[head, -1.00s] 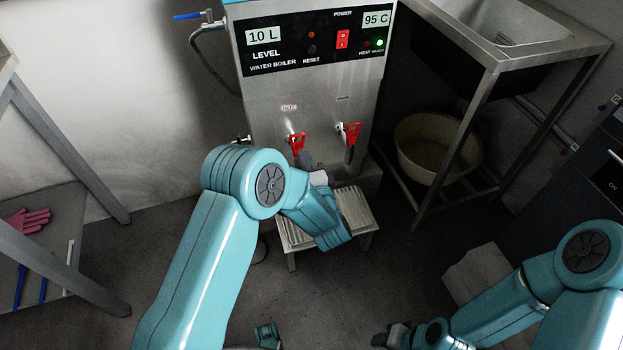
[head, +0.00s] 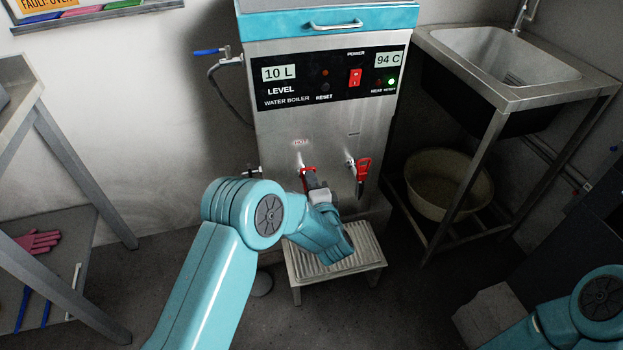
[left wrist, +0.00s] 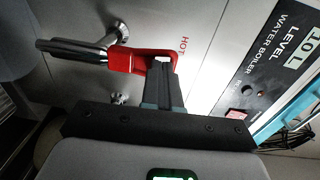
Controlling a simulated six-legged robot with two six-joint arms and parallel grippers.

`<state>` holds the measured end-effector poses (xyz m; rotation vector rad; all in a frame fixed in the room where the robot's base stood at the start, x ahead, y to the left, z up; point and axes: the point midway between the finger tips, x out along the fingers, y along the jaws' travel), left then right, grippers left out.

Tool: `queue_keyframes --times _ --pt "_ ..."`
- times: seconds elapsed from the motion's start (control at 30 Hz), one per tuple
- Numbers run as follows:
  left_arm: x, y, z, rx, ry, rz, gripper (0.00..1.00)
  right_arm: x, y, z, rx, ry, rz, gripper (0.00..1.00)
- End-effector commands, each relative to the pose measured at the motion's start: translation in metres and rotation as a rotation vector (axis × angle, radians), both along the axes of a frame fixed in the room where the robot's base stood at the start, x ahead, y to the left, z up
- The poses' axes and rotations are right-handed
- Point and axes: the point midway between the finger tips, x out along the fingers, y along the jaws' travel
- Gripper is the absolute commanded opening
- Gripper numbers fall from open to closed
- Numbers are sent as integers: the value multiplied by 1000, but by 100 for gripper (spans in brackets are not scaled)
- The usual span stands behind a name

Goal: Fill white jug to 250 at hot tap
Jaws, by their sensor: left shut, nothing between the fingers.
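The water boiler (head: 325,125) stands against the wall, showing 10 L and 94 C. Its hot tap (head: 305,172) is on the left of the front, under a HOT label, with a red lever. My left gripper (head: 312,182) is shut and empty at this tap. In the left wrist view its closed fingers (left wrist: 164,70) are right at the red lever (left wrist: 125,62), seemingly touching it. The chrome spout (left wrist: 75,48) points away to the left. I see no white jug in either view. My right gripper is out of view.
A second red-levered tap (head: 362,170) is to the right. A slatted stand (head: 365,257) sits below the taps, partly hidden by my left arm. A sink (head: 505,58) with a basin (head: 440,185) beneath is at right. A shelf (head: 60,240) is at left.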

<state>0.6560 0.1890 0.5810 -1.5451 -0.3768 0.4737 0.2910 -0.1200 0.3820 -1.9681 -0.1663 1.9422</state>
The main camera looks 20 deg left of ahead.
Motion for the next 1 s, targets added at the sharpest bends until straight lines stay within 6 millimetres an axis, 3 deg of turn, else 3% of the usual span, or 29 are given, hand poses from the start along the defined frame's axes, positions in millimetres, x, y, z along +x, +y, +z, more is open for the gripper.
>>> queue_keyframes --times 0.03,0.17,0.5,0.67,1.0 --pt "1 1 10 -14 21 2 0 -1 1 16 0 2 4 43" --pt "6 4 16 -59 94 2 0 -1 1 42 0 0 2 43" --pt "19 12 18 -188 308 1 0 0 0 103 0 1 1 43" --pt "22 14 13 -222 368 1 0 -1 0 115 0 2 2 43" --pt "22 14 9 -219 364 1 0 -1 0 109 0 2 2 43"
